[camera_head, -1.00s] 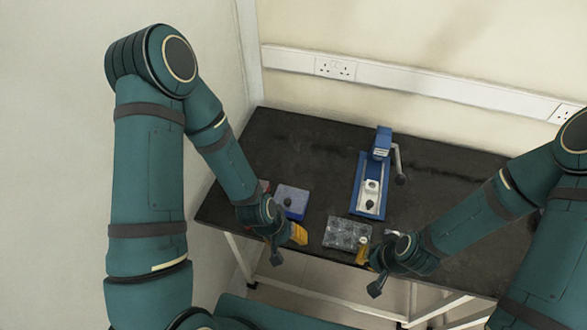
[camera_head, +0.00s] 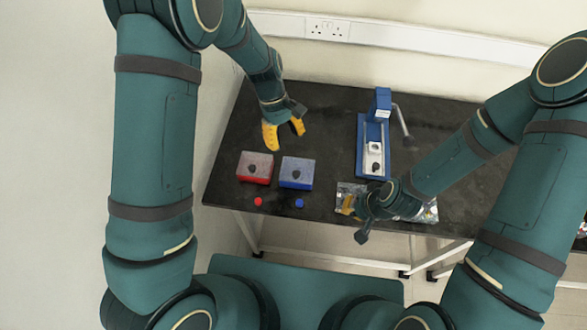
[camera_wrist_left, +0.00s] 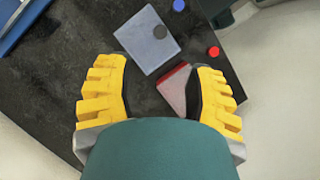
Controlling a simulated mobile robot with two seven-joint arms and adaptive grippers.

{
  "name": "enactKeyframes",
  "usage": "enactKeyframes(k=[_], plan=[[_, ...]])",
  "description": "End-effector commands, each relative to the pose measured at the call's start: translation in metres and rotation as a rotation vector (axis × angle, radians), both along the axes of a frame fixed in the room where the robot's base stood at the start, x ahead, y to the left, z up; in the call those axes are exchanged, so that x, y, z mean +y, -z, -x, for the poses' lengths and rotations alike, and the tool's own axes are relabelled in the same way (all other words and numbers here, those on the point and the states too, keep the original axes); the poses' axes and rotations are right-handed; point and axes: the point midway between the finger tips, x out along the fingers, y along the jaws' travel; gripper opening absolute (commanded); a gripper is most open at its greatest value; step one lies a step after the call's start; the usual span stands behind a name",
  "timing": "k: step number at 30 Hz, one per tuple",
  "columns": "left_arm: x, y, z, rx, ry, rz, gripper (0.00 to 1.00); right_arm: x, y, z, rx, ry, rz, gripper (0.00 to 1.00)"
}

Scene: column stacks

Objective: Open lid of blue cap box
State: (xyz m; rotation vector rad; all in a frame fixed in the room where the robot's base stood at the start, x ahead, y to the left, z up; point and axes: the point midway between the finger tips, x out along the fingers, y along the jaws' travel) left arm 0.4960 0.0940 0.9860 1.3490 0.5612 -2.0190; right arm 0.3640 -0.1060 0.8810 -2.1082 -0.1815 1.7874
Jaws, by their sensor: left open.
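The blue box (camera_head: 296,180) stands on the dark table with a grey top that carries a dark round spot; its lid looks closed. The blue box also shows near the top of the left wrist view (camera_wrist_left: 148,42). A similar red box (camera_head: 254,178) stands just left of it, and shows between my fingers in the left wrist view (camera_wrist_left: 174,88). My left gripper (camera_head: 284,140) is open and empty, behind and above the two boxes, with yellow fingers spread. My right gripper (camera_head: 348,206) is at the silver tray; its fingers are partly hidden.
A red dot (camera_head: 258,201) and a blue dot (camera_head: 299,202) lie at the table front before the boxes. A blue device with a lever (camera_head: 361,150) stands right of them. A silver tray (camera_head: 343,188) is partly covered by my right arm. The table's back left is clear.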

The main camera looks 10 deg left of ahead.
Motion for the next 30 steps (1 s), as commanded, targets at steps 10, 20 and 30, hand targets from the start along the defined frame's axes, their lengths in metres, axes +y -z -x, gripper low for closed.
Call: enactKeyframes(k=[10,20,30], plan=[[-0.018,0.064,0.020,0.004,0.002,-0.001,0.54,0.000,0.005,0.000,0.000,0.000,0.001,0.00],[-0.030,0.106,0.032,0.001,0.002,-0.001,0.54,0.000,0.007,0.000,0.000,0.000,0.001,0.00],[-0.033,0.113,0.034,0.000,0.002,0.000,0.54,0.001,0.008,0.000,0.000,0.000,0.002,0.00]])
